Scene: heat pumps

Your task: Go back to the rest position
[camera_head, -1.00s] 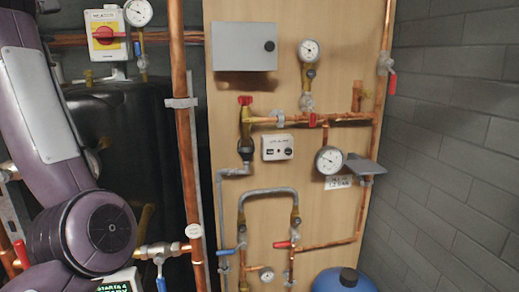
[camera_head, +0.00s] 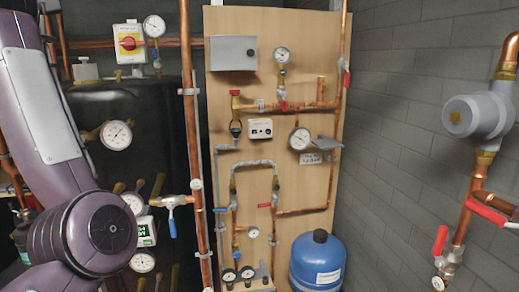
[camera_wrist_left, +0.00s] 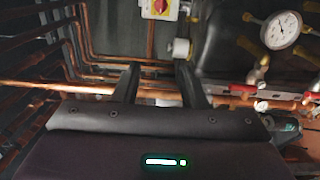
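My left arm comes in along the left edge of the head view, but its gripper does not show there. In the left wrist view my left gripper (camera_wrist_left: 158,68) has its two dark fingers well apart, with nothing between them. Copper pipes and a black tank lie beyond the fingers. My right gripper and arm are in neither view.
A wooden panel (camera_head: 292,84) carries copper pipes, gauges and a grey box (camera_head: 233,52). A blue tank (camera_head: 317,263) stands at its foot. A black tank (camera_head: 150,103) is behind my left arm. A pipe with a grey fitting (camera_head: 478,115) and red-handled valves stands at the right.

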